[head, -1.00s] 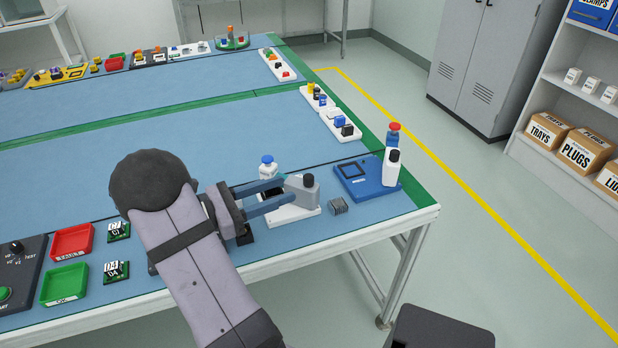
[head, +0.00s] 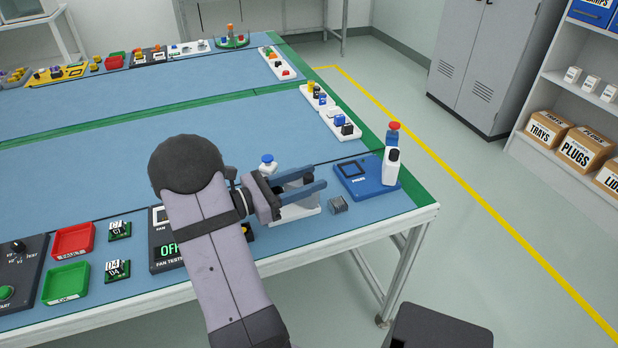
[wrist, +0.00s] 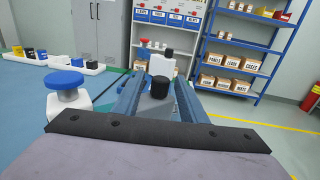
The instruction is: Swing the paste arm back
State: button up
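The paste arm is a grey block with a black knob (wrist: 160,88), seen between my fingers in the wrist view. In the head view its grey body (head: 291,188) is partly hidden by my fingers, and I cannot make out the knob. It stands over a white base (head: 294,215) near the table's front right. My gripper (head: 320,175) has its two blue fingers apart, one on each side of the grey block; they also show in the wrist view (wrist: 160,98). I cannot tell whether either finger touches it.
A white post with a blue top (head: 267,162) stands just behind my gripper.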

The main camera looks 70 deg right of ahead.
jog(key=shift+s+d, duration=0.15)
jog(key=shift+d, duration=0.05)
grip_shut()
